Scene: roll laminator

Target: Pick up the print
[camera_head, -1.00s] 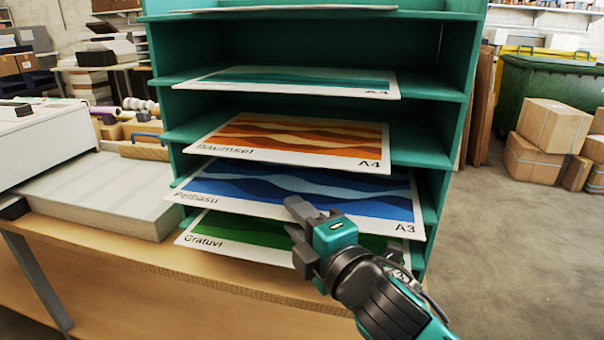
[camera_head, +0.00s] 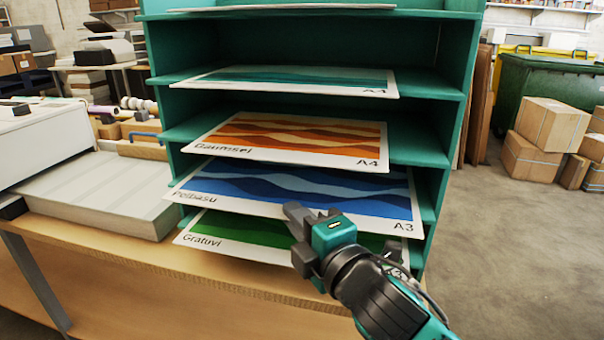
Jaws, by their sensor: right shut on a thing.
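My right gripper (camera_head: 297,230) is shut on the front edge of the blue wave print (camera_head: 260,190), which is marked A3 and juts out of a lower shelf of the teal rack (camera_head: 440,140). One finger lies over the print's front border, the other is below it. The print still lies on its shelf. An orange print (camera_head: 300,137), marked A4, lies one shelf above. A green print (camera_head: 225,226) lies below, partly hidden by the blue print and my gripper. My left gripper is not in view.
A teal print (camera_head: 290,78) and another sheet (camera_head: 280,8) lie on higher shelves. A white machine (camera_head: 50,140) with a grey bed stands left on the wooden table (camera_head: 150,252). Cardboard boxes (camera_head: 545,135) and a green bin stand at the right.

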